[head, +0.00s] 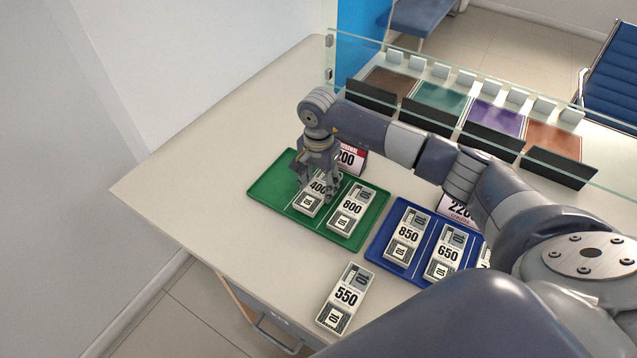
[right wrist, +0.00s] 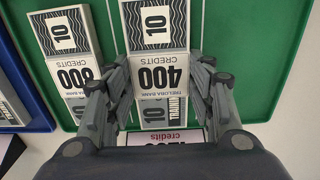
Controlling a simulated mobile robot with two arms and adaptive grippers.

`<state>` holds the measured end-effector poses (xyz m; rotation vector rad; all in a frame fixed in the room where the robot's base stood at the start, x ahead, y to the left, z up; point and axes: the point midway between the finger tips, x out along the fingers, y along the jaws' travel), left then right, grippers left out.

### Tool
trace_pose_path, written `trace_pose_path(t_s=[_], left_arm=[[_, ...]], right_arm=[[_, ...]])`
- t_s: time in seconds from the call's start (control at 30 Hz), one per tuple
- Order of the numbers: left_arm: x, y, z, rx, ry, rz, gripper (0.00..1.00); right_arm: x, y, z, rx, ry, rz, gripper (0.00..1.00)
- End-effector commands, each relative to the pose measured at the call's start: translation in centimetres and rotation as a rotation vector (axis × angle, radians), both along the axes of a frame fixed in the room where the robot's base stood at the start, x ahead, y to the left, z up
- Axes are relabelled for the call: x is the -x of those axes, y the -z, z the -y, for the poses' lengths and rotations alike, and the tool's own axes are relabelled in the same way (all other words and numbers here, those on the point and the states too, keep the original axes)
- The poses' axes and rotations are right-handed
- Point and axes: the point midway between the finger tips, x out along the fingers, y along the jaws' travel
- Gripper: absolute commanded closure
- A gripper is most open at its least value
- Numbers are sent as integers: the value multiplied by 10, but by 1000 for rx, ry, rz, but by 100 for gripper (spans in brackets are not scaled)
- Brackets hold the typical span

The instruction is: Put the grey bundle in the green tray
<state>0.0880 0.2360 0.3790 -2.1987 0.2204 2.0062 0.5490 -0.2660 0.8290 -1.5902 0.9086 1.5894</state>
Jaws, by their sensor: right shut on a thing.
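The green tray (head: 269,187) lies on the counter, with a grey-and-white bundle marked 400 (head: 309,203) and a similar one marked 800 (head: 350,209) inside it. My right gripper (head: 317,193) is over the 400 bundle, shut on it, with fingers on both sides. In the right wrist view the 400 bundle (right wrist: 158,76) sits between the fingers, with the 800 bundle (right wrist: 74,75) beside it. A third grey bundle marked 550 (head: 345,297) lies on the bare counter near the front edge. My left gripper is not in view.
A blue tray (head: 379,248) to the right holds bundles marked 850 (head: 405,237) and 650 (head: 445,254), and another partly hidden by my arm. Number cards stand behind the trays. A glass screen (head: 420,75) and dark holders line the back. The counter's left side is clear.

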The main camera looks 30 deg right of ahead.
Motion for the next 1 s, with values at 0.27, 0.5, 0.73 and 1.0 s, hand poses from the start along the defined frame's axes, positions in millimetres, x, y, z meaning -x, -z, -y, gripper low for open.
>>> trace_pose_path(t_s=[0.27, 0.5, 0.73, 1.0], left_arm=[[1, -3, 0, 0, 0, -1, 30], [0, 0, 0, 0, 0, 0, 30], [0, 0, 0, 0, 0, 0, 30], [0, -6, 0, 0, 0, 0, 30]], right_arm=[[0, 8, 0, -1, 0, 2, 75], [0, 12, 0, -1, 0, 1, 37], [0, 11, 0, -1, 0, 1, 30], [0, 5, 0, -1, 0, 1, 30]])
